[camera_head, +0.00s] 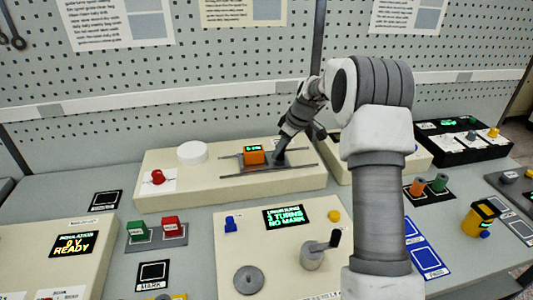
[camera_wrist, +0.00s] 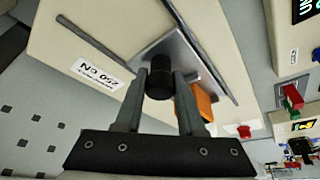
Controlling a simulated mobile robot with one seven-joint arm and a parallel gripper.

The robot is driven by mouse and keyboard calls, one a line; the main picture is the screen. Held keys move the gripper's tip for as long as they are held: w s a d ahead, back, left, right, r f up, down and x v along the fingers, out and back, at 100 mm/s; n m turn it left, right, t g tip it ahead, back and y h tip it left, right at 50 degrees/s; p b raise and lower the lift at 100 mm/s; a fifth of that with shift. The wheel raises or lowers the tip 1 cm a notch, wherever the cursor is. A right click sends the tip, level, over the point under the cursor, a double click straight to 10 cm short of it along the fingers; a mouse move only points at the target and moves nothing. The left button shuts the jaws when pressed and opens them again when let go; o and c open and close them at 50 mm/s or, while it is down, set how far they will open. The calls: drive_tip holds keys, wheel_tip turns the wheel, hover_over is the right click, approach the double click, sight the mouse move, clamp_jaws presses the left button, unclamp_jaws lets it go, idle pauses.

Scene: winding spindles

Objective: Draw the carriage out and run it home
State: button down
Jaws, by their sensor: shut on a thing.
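The carriage, a grey metal plate (camera_head: 250,168) with an orange block (camera_head: 254,157) that bears a small green display, sits between two thin rails on a cream base (camera_head: 200,205). In the wrist view the plate (camera_wrist: 183,48) carries an upright black knob (camera_wrist: 160,80), with the orange block (camera_wrist: 204,103) beside it. My gripper (camera_head: 280,159) reaches down to the right part of the carriage. In the wrist view my gripper (camera_wrist: 158,88) is shut with its fingers on either side of the black knob. In the head view the knob is hidden by my gripper.
A red knob (camera_head: 158,177) and a white disc (camera_head: 193,152) sit left of the carriage on the same base. In front, a panel with a crank (camera_head: 316,253) has a display (camera_head: 286,216) reading about 3 turns and "no mark". A pegboard wall stands behind.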

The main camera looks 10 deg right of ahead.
drive_tip(key=d, duration=0.5)
drive_tip(key=shift+d, duration=0.2)
drive_tip(key=c, duration=0.5)
unclamp_jaws()
drive_tip(key=shift+c, duration=0.2)
drive_tip(key=shift+r, duration=0.1)
drive_tip(key=v, duration=1.7)
drive_tip(key=shift+r+p, duration=0.15)
drive_tip(key=shift+p, duration=0.2)
drive_tip(key=shift+s, duration=0.2)
